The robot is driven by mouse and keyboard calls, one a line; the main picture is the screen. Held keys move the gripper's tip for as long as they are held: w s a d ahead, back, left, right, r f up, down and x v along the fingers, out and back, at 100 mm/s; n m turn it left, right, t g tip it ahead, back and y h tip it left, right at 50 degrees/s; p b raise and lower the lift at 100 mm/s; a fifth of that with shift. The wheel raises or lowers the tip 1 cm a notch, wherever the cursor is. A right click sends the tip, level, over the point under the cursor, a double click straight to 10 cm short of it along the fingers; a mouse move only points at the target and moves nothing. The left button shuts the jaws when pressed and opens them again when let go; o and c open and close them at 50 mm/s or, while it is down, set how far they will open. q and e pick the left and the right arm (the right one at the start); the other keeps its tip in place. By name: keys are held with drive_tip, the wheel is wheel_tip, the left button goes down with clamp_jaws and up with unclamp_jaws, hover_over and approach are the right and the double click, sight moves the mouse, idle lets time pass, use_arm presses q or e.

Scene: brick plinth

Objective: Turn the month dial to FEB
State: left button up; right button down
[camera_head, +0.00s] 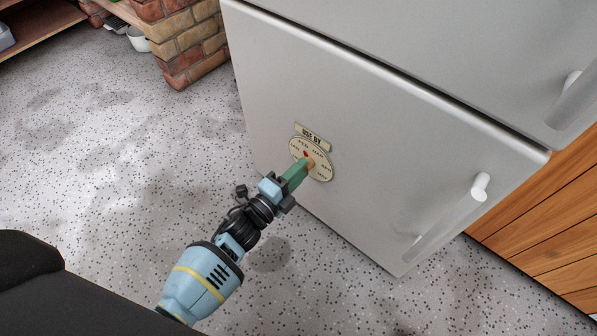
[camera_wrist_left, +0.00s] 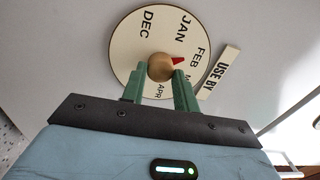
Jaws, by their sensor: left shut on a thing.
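The month dial is a round cream disc (camera_head: 322,174) on the pale grey fridge door (camera_head: 370,165), and it fills the upper middle of the left wrist view (camera_wrist_left: 125,55). It carries month names, with DEC, JAN, FEB and APR legible in the wrist view. A brass knob (camera_wrist_left: 160,66) sits at its centre. A red pointer (camera_wrist_left: 179,61) beside the knob points toward FEB. A "USE BY" plate (camera_head: 312,137) is fixed just above the disc. My left gripper (camera_head: 303,168) has its green fingers shut on the knob. My right gripper is not in view.
The door's handle (camera_head: 450,218) stands out to the right of the dial, and the upper door's handle (camera_head: 575,95) is at the top right. A brick plinth (camera_head: 190,45) is at the upper left. Speckled floor (camera_head: 90,140) lies open on the left.

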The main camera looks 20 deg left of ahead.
use_arm(q)
drive_tip(key=shift+m, duration=0.5)
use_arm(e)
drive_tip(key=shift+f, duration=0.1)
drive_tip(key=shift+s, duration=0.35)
use_arm(q)
drive_tip(key=o, duration=1)
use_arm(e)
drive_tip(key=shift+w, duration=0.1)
use_arm(q)
drive_tip(key=p+v, duration=0.2)
drive_tip(key=v, duration=0.6)
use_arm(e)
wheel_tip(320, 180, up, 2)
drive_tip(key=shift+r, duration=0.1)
use_arm(q)
drive_tip(key=shift+w, duration=0.1)
